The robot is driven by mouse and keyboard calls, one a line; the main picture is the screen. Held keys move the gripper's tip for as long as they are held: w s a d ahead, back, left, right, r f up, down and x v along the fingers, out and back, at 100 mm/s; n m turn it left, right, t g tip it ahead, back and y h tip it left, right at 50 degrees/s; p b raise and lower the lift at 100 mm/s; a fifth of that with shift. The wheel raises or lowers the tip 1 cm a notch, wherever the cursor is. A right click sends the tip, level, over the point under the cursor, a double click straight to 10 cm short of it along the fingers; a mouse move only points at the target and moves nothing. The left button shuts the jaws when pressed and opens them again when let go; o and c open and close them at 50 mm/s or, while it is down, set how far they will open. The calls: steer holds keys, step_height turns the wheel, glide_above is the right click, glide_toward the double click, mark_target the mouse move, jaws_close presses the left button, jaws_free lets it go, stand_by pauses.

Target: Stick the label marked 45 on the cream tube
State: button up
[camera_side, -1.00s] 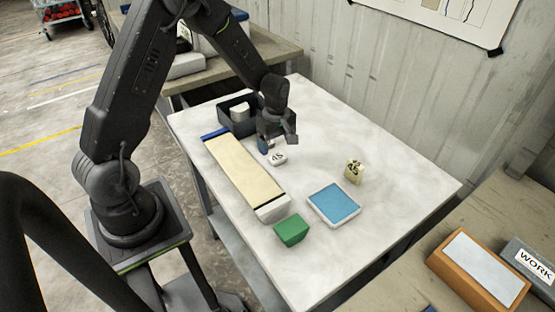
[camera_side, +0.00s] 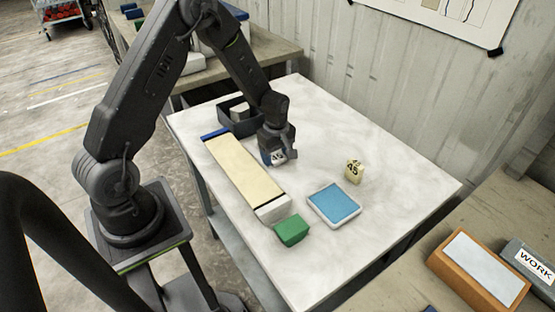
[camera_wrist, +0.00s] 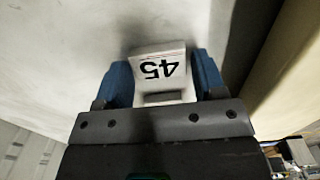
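The label is a small white block marked 45 (camera_wrist: 160,68) with black digits, upside down in the wrist view. It also shows at my gripper in the side view (camera_side: 279,156), at table height. My gripper (camera_side: 275,152) is low over the table. Its blue fingertips (camera_wrist: 160,85) lie against both sides of the block with no clear gap, so it looks shut on it. The cream tube (camera_side: 243,170) is a long flat-topped cream piece with a blue end at the back and a white end at the front. It lies left of my gripper.
A dark bin (camera_side: 235,125) with a pale block in it stands behind the tube. A green block (camera_side: 291,230) lies by the tube's front end. The table's right side is clear.

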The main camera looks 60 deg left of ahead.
mark_target(275, 157)
steer(key=c, duration=0.5)
steer(key=shift+r, duration=3)
steer(key=shift+c, duration=0.2)
steer(key=shift+s+r+m, duration=0.2)
steer(key=shift+s+m, duration=0.05)
steer(key=shift+m, duration=0.05)
steer(key=s+r+m, duration=0.2)
steer(key=s+m, duration=0.1)
steer(key=m, duration=0.2)
steer(key=s+r+m, duration=0.2)
steer(key=s+m, duration=0.1)
steer(key=m, duration=0.2)
steer(key=s+r+m, duration=0.2)
steer(key=s+m, duration=0.1)
steer(key=m, duration=0.2)
steer(key=shift+s+d, duration=0.25)
steer(key=shift+s, duration=0.05)
steer(key=shift+s+d+r+m, duration=0.1)
steer(key=shift+s+m, duration=0.3)
steer(key=shift+m, duration=0.15)
steer(key=shift+s+d+r+m, duration=0.1)
steer(key=shift+s+m, duration=0.25)
steer(key=shift+m, duration=0.2)
steer(key=shift+f, duration=2.5)
